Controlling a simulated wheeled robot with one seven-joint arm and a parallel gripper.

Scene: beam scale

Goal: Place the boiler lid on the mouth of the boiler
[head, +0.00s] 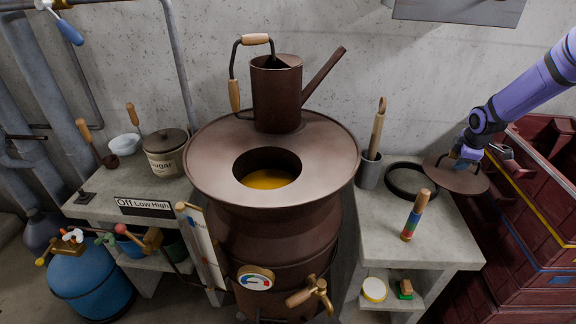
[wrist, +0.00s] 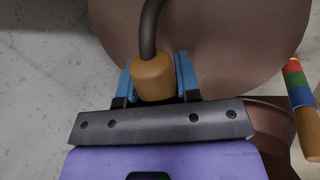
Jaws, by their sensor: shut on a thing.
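The boiler (head: 270,225) is a big brown metal vessel in the middle of the head view. Its round mouth (head: 267,168) is open, with yellow-orange liquid inside. The boiler lid (head: 452,177) is a brown disc over the back right of the right counter; I cannot tell whether it touches the counter. My gripper (head: 466,156) is above the lid, to the right of the boiler. In the wrist view, my gripper's blue fingers (wrist: 157,80) are shut on the wooden grip of the lid's handle (wrist: 153,76), with the lid (wrist: 235,35) beyond.
A brown watering can (head: 277,95) stands on the boiler rim behind the mouth. On the right counter (head: 385,240) are a dark ring (head: 411,181), a grey cup with a wooden-handled tool (head: 371,165), and a striped stick (head: 415,215). Dark red crates (head: 525,230) stand at right.

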